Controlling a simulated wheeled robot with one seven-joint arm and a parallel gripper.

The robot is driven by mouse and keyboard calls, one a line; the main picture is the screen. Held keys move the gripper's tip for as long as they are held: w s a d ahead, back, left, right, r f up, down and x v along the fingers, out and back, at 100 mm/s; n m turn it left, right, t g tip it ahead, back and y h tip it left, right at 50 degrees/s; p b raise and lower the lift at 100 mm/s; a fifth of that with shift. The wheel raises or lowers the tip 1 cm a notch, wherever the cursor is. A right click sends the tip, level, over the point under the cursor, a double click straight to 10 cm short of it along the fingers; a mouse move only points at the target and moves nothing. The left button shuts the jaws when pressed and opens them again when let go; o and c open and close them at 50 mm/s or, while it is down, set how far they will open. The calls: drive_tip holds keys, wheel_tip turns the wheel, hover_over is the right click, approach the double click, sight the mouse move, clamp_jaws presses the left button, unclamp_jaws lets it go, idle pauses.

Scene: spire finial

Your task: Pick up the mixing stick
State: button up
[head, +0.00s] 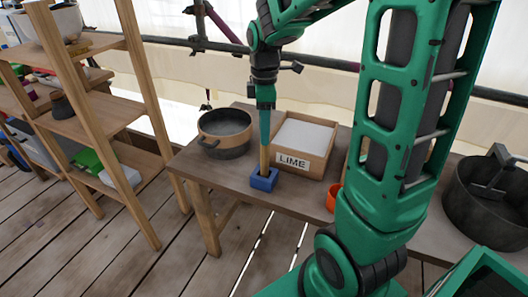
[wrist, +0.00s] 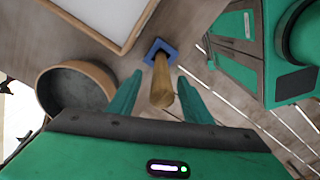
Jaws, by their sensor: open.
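The mixing stick (head: 264,160) is a light wooden rod standing upright in a small blue holder (head: 259,180) on the wooden table. In the wrist view the stick (wrist: 162,88) points up toward the camera, its foot in the blue holder (wrist: 160,47). My gripper (head: 265,122) is right above the stick, pointing down. In the wrist view my gripper (wrist: 158,88) is open, with one green finger on each side of the stick's upper end. A gap shows between the stick and each finger.
A tray marked LIME (head: 329,165) holding white powder stands right of the holder. A round pot (head: 211,145) stands left. An orange cup (head: 332,198) and a large dark pan (head: 455,205) are further right. A wooden shelf (head: 130,75) stands at the left.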

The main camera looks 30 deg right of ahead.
sight(265, 152)
wheel_tip(265, 152, down, 4)
drive_tip(key=shift+r, duration=0.1)
drive_tip(key=shift+c, duration=0.7)
clamp_jaws()
